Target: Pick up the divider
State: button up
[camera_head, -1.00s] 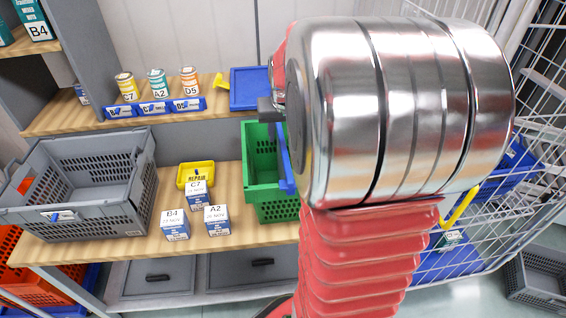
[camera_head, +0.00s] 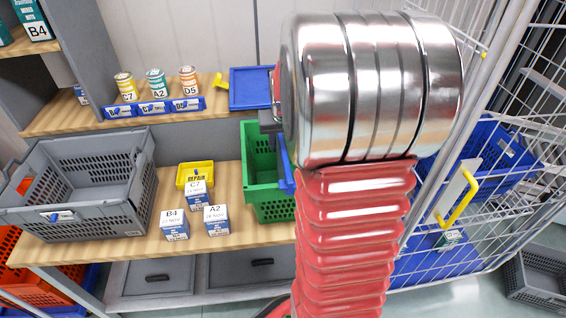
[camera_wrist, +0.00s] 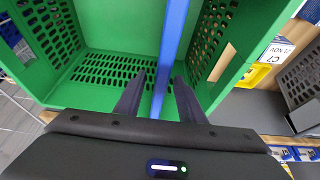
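The divider (camera_head: 286,167) is a thin blue strip at the right side of the green crate (camera_head: 262,190) in the head view. In the wrist view the divider (camera_wrist: 170,50) runs from the top edge down between my fingers, above the perforated green crate (camera_wrist: 108,97). My gripper (camera_wrist: 160,80) is open, with one dark finger on each side of the divider. A gap shows on the left; the right finger is very close, and I cannot tell if it touches. In the head view my arm hides most of the gripper and the crate's right part.
A large grey crate (camera_head: 125,208) stands left on the wooden bench. Between the crates are a yellow bin (camera_head: 195,169) and small labelled boxes (camera_head: 174,226). A blue bin (camera_head: 250,88) and cans (camera_head: 156,82) are on the shelf behind. A wire cage (camera_head: 440,225) stands right.

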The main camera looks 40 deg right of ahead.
jog(key=shift+f, duration=0.25)
dwell(0.5)
jog(key=shift+c, duration=0.5)
grip_shut()
